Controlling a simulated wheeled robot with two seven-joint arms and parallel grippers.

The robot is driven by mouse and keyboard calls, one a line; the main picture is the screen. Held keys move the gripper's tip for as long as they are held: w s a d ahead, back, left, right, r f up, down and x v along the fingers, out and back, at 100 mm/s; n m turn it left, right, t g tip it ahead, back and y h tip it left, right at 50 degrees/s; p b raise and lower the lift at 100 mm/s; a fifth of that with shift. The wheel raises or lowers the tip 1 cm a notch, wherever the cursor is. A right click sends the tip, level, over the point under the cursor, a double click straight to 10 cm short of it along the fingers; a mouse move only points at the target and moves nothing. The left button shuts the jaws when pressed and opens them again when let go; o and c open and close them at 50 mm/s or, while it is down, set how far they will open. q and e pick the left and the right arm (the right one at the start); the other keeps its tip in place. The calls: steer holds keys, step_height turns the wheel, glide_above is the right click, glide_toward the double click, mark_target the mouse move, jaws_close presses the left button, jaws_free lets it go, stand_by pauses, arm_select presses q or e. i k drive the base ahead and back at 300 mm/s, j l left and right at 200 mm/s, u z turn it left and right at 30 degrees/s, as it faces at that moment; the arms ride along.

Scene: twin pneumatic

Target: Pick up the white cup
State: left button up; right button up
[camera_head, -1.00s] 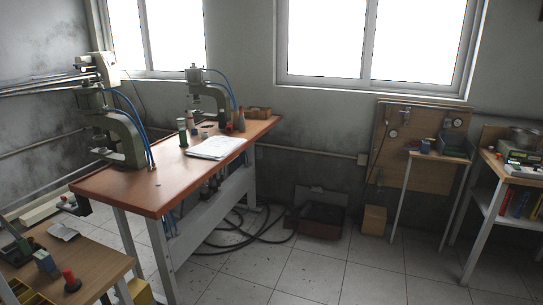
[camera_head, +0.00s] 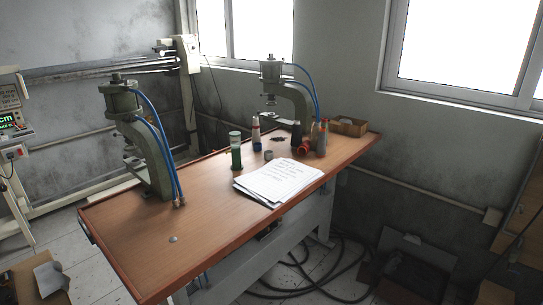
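I cannot make out a clear white cup in the head view. A wooden-topped workbench (camera_head: 130,237) stands in the middle of the picture. On it, a green cylinder with a pale top (camera_head: 236,155) stands upright. Right of it are a slim white, red and blue bottle (camera_head: 256,133) and a very small grey round piece (camera_head: 268,155), too small to identify. Neither of my grippers is in view.
Two green presses, near (camera_head: 148,160) and far (camera_head: 286,92), stand on the bench with blue hoses. White papers (camera_head: 278,182), a dark bottle (camera_head: 296,133), a red item (camera_head: 304,147) and a wooden box (camera_head: 348,126) lie rightward. The bench's near left is mostly clear.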

mark_target(269, 155)
steer(key=i+l+u, duration=0.3)
steer(key=u, duration=0.2)
steer(key=i+l+u, duration=0.15)
steer(key=l+u, duration=0.55)
steer(key=i+j, duration=0.05)
